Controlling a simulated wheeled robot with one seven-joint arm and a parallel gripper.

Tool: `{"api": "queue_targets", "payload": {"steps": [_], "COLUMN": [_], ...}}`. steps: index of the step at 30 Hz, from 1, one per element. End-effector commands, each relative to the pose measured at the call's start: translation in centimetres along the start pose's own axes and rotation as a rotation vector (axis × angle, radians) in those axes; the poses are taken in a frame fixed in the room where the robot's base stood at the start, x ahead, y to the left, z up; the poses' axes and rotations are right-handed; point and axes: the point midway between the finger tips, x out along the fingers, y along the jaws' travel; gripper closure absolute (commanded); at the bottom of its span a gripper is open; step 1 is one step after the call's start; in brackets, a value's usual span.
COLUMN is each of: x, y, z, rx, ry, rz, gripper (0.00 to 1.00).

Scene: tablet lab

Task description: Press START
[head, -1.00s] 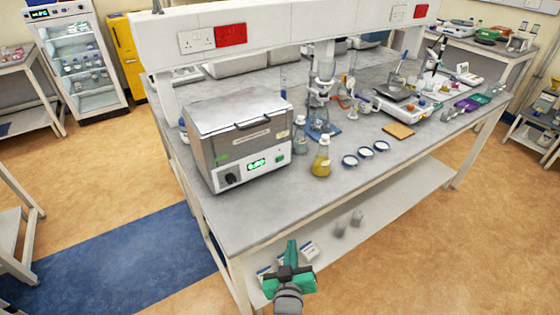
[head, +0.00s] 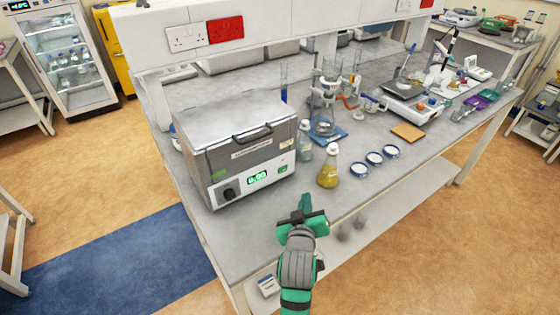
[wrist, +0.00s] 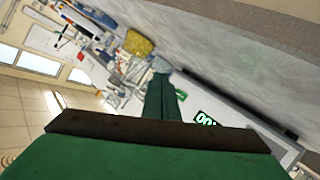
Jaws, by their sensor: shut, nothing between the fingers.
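The steel water bath (head: 235,145) stands on the near left end of the bench. My gripper (head: 305,204) is shut and empty, in front of and to the right of the panel, apart from the button in the head view. In the wrist view the shut fingers (wrist: 165,97) point toward the panel, with the display (wrist: 206,117) to their right.
A flask of yellow liquid (head: 328,167) and a clear bottle (head: 305,143) stand just right of the bath. Several dishes (head: 374,158) and an orange-brown board (head: 408,132) lie further right. The bench edge in front of the bath is clear.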

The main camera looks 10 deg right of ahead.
Motion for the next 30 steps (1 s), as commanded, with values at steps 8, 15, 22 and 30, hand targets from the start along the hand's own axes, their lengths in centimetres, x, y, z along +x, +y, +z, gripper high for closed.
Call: {"api": "queue_targets", "payload": {"steps": [8,15,22,30], "x": [0.2,0.3,1.6,4.0], "y": [0.4,0.3,-0.7,-2.3], "z": [-0.3,-0.4,-1.4,-3.1], "rx": [-0.004,-0.004,-0.005,-0.005], "ry": [-0.004,-0.004,-0.002,-0.002], "rz": [0.004,0.003,0.002,0.004], "gripper": [1.00,1.00,1.00,1.00]}}
